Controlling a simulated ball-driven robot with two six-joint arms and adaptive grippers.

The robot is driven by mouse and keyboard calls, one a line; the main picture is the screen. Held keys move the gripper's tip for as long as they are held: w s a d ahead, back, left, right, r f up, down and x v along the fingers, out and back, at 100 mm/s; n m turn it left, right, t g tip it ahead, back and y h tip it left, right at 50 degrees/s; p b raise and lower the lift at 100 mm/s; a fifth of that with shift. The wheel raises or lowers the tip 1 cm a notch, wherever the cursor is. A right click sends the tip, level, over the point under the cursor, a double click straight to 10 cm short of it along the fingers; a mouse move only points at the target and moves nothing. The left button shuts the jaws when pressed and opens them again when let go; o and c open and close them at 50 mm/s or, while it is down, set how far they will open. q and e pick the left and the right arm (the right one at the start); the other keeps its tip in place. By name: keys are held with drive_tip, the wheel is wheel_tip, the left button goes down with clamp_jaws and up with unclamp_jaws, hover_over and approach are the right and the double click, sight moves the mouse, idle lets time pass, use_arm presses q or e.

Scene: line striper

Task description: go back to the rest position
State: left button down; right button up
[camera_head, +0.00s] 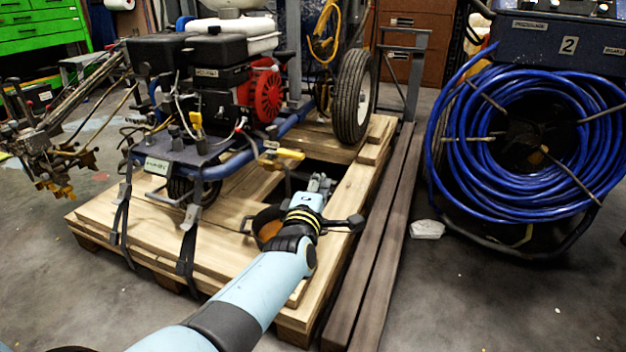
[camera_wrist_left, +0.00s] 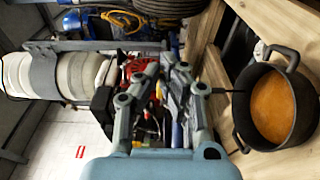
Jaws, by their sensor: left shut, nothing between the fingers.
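My left gripper (camera_head: 320,184) is shut and empty, reaching out over the wooden pallet (camera_head: 222,262) in the head view. In the left wrist view its fingers (camera_wrist_left: 168,92) are at the middle, with nothing held between them. A dark pot (camera_wrist_left: 241,118) with orange contents is beside the gripper, to its right in the left wrist view. In the head view the pot (camera_head: 257,220) is partly hidden behind my left wrist. My right gripper is in neither view.
The line striper (camera_head: 205,85) stands on the pallet, its wheel (camera_head: 352,97) just beyond my gripper. Dark beams (camera_head: 372,245) lie along the pallet's right side. A blue hose reel (camera_head: 470,150) is at the right.

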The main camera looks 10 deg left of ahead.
use_arm(q)
drive_tip(key=shift+s+d, duration=0.25)
drive_tip(key=shift+d, duration=0.25)
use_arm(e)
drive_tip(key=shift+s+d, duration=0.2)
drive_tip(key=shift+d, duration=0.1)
use_arm(q)
drive_tip(key=shift+f, duration=0.1)
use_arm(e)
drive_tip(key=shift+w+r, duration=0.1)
